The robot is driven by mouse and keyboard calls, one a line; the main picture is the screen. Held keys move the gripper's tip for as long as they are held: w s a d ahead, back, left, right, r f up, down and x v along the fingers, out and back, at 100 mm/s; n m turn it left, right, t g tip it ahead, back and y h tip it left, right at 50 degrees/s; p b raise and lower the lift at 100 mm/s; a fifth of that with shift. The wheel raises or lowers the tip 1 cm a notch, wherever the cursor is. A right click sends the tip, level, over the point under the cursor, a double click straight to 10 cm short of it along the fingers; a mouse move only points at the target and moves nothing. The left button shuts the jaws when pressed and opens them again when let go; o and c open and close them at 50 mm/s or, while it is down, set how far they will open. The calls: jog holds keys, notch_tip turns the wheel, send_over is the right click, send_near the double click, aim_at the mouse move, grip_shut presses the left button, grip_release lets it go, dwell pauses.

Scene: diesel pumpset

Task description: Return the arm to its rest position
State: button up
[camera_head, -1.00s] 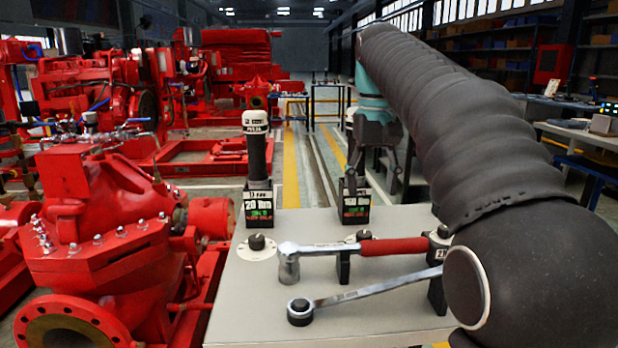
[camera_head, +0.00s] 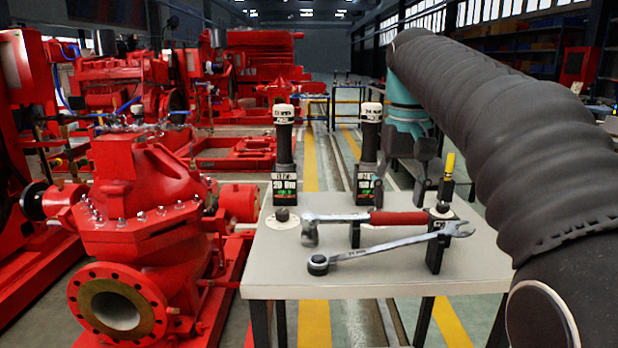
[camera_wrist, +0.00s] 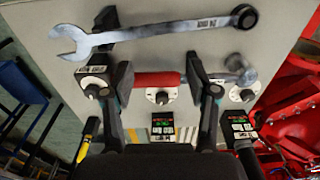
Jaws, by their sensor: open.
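My gripper (camera_head: 408,160) is at the end of my dark-sleeved arm, over the back right of the grey tool table (camera_head: 275,270). In the wrist view its two fingers (camera_wrist: 158,82) are spread apart with nothing held between them. Below them lies a ratchet torque wrench with a red grip (camera_head: 398,218), resting on black supports. The red grip (camera_wrist: 156,80) shows between the fingers in the wrist view, apparently lower than them. A combination spanner (camera_head: 390,244) lies in front of it, its open end on a black block.
Two black cylindrical tools with white caps (camera_head: 284,140) (camera_head: 369,140) stand in labelled holders at the table's back. A yellow-tipped tool (camera_head: 449,168) stands at the right. A red pump (camera_head: 140,230) stands left of the table. The aisle behind is open.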

jog(key=s+f+t, duration=0.5)
jog(key=s+f, duration=1.5)
jog(key=f, duration=0.1)
jog(key=shift+s+d+f, duration=0.15)
jog(key=shift+s+f, duration=0.1)
jog(key=shift+s, duration=0.1)
